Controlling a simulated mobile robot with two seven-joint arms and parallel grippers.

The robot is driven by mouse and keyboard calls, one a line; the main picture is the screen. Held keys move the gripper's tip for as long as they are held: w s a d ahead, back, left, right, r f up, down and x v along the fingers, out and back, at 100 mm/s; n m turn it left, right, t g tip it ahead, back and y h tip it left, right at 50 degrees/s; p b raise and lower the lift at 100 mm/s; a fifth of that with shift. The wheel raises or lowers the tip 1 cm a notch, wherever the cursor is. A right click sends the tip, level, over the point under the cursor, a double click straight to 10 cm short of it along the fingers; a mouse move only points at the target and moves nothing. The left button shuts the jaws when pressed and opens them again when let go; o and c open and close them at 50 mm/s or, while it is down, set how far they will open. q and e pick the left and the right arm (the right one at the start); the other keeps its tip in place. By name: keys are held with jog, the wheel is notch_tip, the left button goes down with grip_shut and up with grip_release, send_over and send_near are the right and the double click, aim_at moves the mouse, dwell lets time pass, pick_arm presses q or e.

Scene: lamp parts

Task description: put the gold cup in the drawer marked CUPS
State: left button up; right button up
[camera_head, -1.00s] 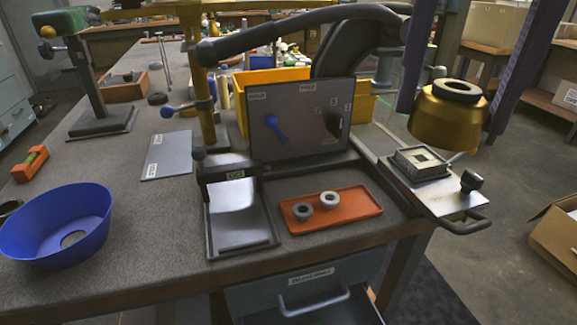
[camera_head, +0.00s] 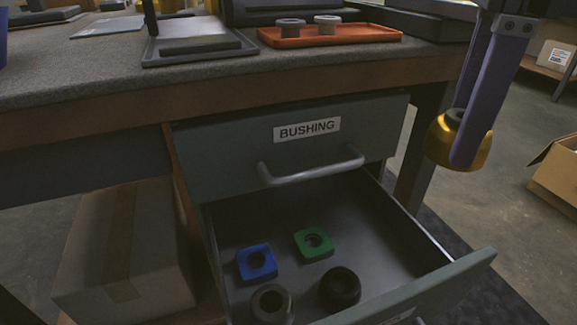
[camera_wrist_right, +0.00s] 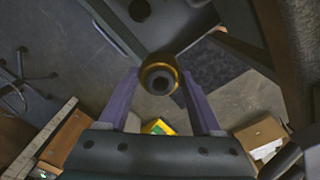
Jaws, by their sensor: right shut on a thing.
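The gold cup (camera_head: 438,146) hangs in the air at the right of the head view, beside the bench and right of the open drawer. My right gripper (camera_head: 463,138) is shut on it; one purple finger hides part of the cup. In the right wrist view the cup (camera_wrist_right: 147,76) sits between both fingertips, its dark hole facing the camera. The open lower drawer (camera_head: 462,270) holds a blue square part, a green square part and two dark round parts. My left gripper is out of view.
The shut drawer above is marked BUSHING (camera_head: 307,130) and has a grey handle (camera_head: 312,170). An orange tray (camera_head: 335,36) with two grey rings is on the bench. A cardboard box (camera_head: 125,250) stands left of the drawers. The open drawer's right part is bare.

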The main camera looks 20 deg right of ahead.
jog(key=b, duration=0.6)
send_over(399, 278)
notch_tip(399, 278, down, 15)
jog(key=shift+a+r, duration=0.1)
notch_tip(399, 278, down, 5)
jog(key=shift+f+b, duration=0.15)
jog(key=shift+b, duration=1.1)
jog(key=shift+f, duration=0.1)
jog(key=o, duration=1.1)
